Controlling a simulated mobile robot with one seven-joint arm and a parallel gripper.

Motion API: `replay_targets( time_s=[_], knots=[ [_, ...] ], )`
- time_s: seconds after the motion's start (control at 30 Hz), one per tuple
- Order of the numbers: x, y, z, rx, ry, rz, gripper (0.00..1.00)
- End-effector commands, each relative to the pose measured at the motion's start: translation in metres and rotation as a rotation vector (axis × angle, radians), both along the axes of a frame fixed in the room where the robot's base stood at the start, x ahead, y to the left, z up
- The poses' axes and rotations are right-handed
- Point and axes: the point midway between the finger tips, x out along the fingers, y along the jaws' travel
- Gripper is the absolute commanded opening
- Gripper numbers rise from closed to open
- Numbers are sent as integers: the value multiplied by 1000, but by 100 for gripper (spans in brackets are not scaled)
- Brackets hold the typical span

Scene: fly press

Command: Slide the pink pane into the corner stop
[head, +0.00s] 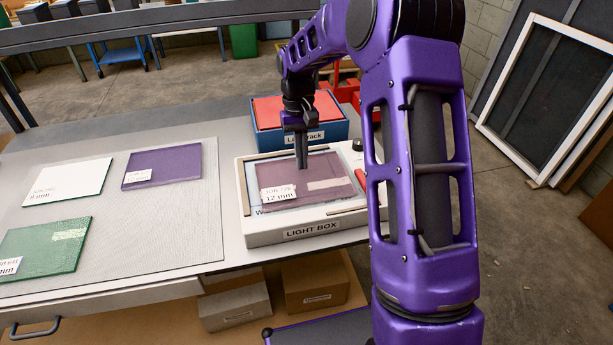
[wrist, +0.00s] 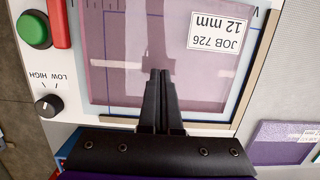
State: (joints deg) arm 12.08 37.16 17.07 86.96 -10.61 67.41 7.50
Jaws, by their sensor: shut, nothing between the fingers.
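The pink pane (head: 320,168) lies flat on the light box (head: 262,237), with a white label reading JOB 726, 12 mm. It also shows in the wrist view (wrist: 115,60). Tan strips form the corner stop (head: 242,190) at the far left of the box; in the wrist view the corner stop (wrist: 259,66) is at lower right. A pale gap shows between pane and both strips. My gripper (head: 302,166) is shut and empty, fingers pointing down over the pane's far part, near its edge facing the back strip (wrist: 160,72). I cannot tell whether the fingertips touch the pane.
On the table at left lie a purple pane (head: 163,167), a white pane (head: 70,182) and a green pane (head: 45,250). A blue rack (head: 330,133) with a red top stands behind the box. A knob (wrist: 47,105) and green button (wrist: 33,28) are on the box's side.

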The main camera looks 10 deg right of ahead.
Motion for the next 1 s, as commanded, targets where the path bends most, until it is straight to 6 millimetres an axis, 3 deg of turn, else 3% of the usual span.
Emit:
replay_targets(
  time_s=[0.33, 0.5, 1.0],
  knots=[
    [-50, 0, 0, 0, 0, -1, 0],
    [-49, 0, -15, 0, 0, 0, 0],
    [-44, 0, -20, 2, 5, 0, 0]
  ],
)
